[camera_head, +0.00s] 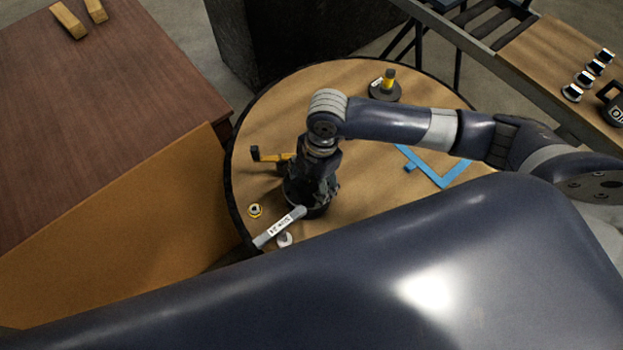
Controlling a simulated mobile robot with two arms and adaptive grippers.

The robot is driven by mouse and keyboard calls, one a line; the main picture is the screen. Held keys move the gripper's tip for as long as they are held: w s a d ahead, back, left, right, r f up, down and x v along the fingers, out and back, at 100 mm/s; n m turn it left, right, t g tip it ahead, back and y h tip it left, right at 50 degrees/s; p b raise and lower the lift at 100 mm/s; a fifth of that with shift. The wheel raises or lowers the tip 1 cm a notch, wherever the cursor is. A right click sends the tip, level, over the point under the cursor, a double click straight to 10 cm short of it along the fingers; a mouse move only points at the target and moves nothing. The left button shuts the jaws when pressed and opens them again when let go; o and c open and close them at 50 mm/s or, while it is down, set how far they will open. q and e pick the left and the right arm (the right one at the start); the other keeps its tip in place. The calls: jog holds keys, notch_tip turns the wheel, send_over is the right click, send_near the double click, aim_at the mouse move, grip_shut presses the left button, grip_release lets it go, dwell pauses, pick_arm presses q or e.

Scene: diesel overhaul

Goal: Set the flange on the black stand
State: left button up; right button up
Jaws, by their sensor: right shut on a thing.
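My right gripper (312,185) points down over the round table, at its left part. It is shut on the flange, which is mostly hidden by the fingers. A dark round rim (318,209) shows low around the fingertips; I cannot tell whether it is the flange or the black stand under it. A dark round base with a yellow post (387,87) stands apart at the table's back. My left gripper is not in view.
A brown bench (90,130) stands left. My own arm link covers the foreground.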

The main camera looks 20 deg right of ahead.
jog(key=o, duration=1.1)
jog(key=shift+o, duration=0.2)
jog(key=shift+o, duration=0.8)
notch_tip(320, 180, up, 9)
jog(key=p, duration=0.9)
